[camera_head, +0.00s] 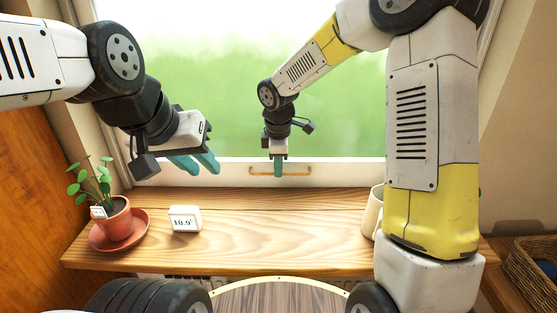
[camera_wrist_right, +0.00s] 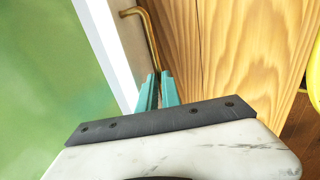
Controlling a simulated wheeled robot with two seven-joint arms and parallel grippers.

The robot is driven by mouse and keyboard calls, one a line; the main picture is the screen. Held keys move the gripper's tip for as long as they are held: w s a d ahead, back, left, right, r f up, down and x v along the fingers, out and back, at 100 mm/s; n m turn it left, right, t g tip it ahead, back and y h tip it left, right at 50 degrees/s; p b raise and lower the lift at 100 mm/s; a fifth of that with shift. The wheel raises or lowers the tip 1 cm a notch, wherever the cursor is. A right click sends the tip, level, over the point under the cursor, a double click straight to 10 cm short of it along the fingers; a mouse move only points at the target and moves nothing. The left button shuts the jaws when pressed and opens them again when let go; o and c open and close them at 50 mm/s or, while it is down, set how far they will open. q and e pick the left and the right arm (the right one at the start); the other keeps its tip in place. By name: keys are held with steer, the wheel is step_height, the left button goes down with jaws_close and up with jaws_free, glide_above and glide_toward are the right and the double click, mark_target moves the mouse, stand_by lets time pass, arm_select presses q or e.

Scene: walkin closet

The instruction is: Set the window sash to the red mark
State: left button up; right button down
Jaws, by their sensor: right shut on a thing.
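The window sash (camera_head: 225,174) has a pale bottom rail just above the wooden sill. Its brass bar handle (camera_head: 299,174) is mounted on that rail, and the handle also shows in the right wrist view (camera_wrist_right: 151,38). My right gripper (camera_head: 279,170) points down at the middle of the handle. Its teal fingers (camera_wrist_right: 158,92) are shut on the handle, and the grip itself is partly hidden. My left gripper (camera_head: 198,165) hangs left of the handle in front of the glass, its teal fingers apart and empty. I cannot see a red mark in either view.
A potted plant (camera_head: 115,221) on a saucer (camera_head: 139,238) and a small white display (camera_head: 185,219) reading about 18.9 stand on the wooden sill (camera_head: 265,231). A cream mug (camera_head: 371,213) is partly behind my right arm. A wicker basket (camera_head: 530,270) is at right. The middle sill is clear.

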stand_by(0.8)
step_height(320, 180, up, 12)
stand_by(0.3)
steer(key=c, duration=1.5)
jaws_free()
steer(key=shift+c, duration=0.2)
step_height(320, 180, up, 8)
steer(key=s, duration=0.1)
steer(key=shift+s+f, duration=0.15)
steer(key=shift+s, duration=0.1)
steer(key=shift+d, duration=0.1)
